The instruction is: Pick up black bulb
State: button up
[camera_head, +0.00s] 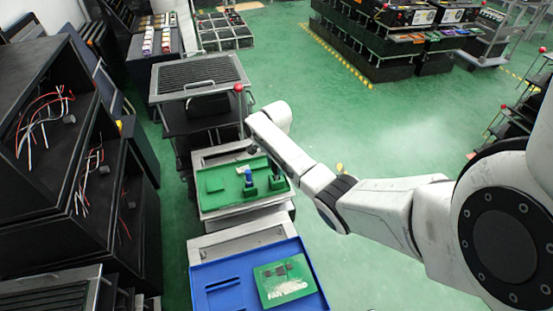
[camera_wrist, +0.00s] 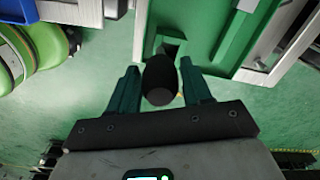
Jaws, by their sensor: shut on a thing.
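The black bulb (camera_wrist: 160,80) is a dark rounded piece between the two teal fingers of my gripper (camera_wrist: 160,88) in the wrist view. My gripper is shut on it. Its top end overlaps the edge of a green fixture (camera_wrist: 202,48) with a square opening just beyond it. I cannot tell whether the bulb still touches the fixture. In the head view, my arm reaches over a green board (camera_head: 225,201) with a blue upright piece (camera_head: 248,178) and a dark upright piece (camera_head: 275,168). The bulb cannot be made out clearly there.
A blue tray (camera_head: 217,273) with a green panel (camera_head: 284,280) lies nearer in the head view. A dark cart (camera_head: 200,77) with a red-knobbed post stands behind the board. Black shelving (camera_head: 55,190) with loose wires is at the left. Green floor to the right is mostly clear.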

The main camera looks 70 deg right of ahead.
jog(key=s+a+r+p, duration=0.4)
jog(key=a+r+p, duration=0.3)
jog(key=a, duration=0.4)
jog(key=shift+a+r, duration=0.4)
jog(key=shift+r, duration=0.1)
